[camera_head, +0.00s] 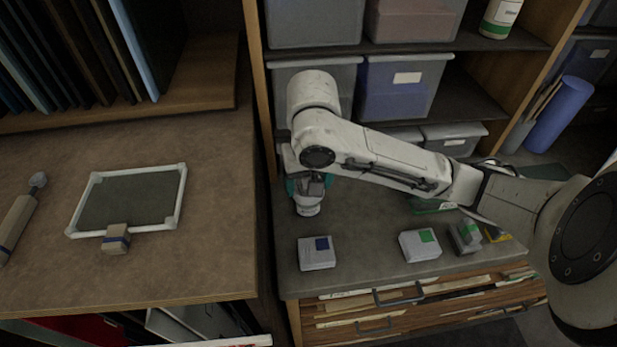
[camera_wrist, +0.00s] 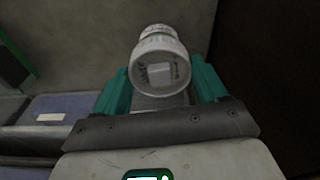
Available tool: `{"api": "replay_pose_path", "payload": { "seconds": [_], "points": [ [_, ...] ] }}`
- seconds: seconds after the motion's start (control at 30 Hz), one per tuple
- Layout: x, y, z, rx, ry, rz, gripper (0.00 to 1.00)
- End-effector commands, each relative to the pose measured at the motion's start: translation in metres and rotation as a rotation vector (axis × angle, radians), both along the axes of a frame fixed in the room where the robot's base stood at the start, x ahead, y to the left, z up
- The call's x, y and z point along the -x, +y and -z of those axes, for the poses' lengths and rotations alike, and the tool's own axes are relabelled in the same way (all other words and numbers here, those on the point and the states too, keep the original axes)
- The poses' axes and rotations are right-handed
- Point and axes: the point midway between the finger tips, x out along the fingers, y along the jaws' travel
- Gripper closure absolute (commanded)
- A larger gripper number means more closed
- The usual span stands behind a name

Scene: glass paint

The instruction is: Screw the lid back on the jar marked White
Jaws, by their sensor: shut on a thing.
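My gripper (camera_head: 309,188) points down over the right-hand counter, its teal fingers shut. In the wrist view my gripper (camera_wrist: 160,82) has a round white lid (camera_wrist: 162,72) between its fingers, with faint dark markings and a pale square on its top. The white jar (camera_head: 307,208) stands upright on the counter directly below the fingers. In the wrist view the jar (camera_wrist: 157,33) lines up beyond the lid. I cannot tell whether the lid is seated or threaded, and I cannot read the jar's name.
A white box with a blue square (camera_head: 316,253) and one with a green square (camera_head: 419,245) lie in front on the counter (camera_head: 357,225). Smaller blocks are at right. Shelves with storage bins (camera_head: 405,88) rise behind. A framed panel (camera_head: 130,198) lies on the left table.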

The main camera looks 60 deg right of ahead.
Motion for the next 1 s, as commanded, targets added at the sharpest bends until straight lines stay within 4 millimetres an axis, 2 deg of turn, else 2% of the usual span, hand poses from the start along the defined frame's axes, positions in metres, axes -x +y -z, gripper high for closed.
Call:
{"api": "replay_pose_path", "payload": {
  "seconds": [0.1, 0.27, 0.5, 0.8, 0.83, 1.0],
  "points": [
    [-0.0004, 0.0002, 0.0003, 0.002, 0.002, 0.104, 0.55],
    [-0.0005, 0.0005, 0.0004, 0.0, 0.002, 0.146, 0.55],
    [-0.0013, 0.0007, 0.0007, 0.001, 0.001, 0.373, 0.55],
    [-0.0014, 0.001, 0.0009, 0.0, 0.001, 0.425, 0.55],
    [-0.0013, 0.0011, 0.0009, 0.0, 0.001, 0.425, 0.27],
    [-0.0014, 0.001, 0.0007, 0.0, 0.001, 0.424, 0.11]
  ]
}}
